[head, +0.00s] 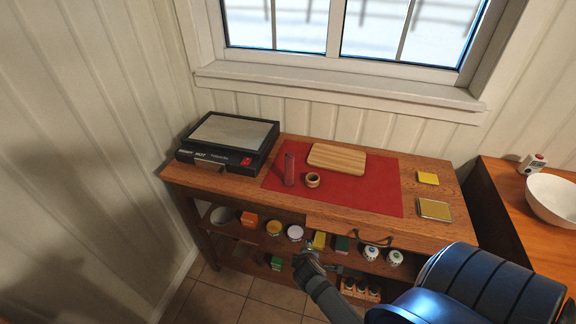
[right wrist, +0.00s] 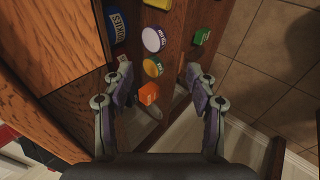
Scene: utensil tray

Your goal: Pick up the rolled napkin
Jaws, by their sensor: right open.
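No item clearly reads as a rolled napkin. A narrow pinkish-red piece (head: 290,169) on the left part of the red mat (head: 365,200) may be it, but I cannot tell for sure. A small round wooden cup or ring (head: 312,180) is just right of it. My right gripper (head: 308,256) is low in front of the table, beside the shelf and below the tabletop, well apart from the mat. In the right wrist view its fingers (right wrist: 157,74) are spread and empty, facing the shelf goods. My left gripper is not in view.
A cutting board (head: 337,159) lies at the mat's back. A black appliance (head: 229,142) stands at the table's left. The shelf below holds cans and boxes, including an orange box (right wrist: 148,93). A drawer handle (head: 372,238) juts from the front. The mat's right side is clear.

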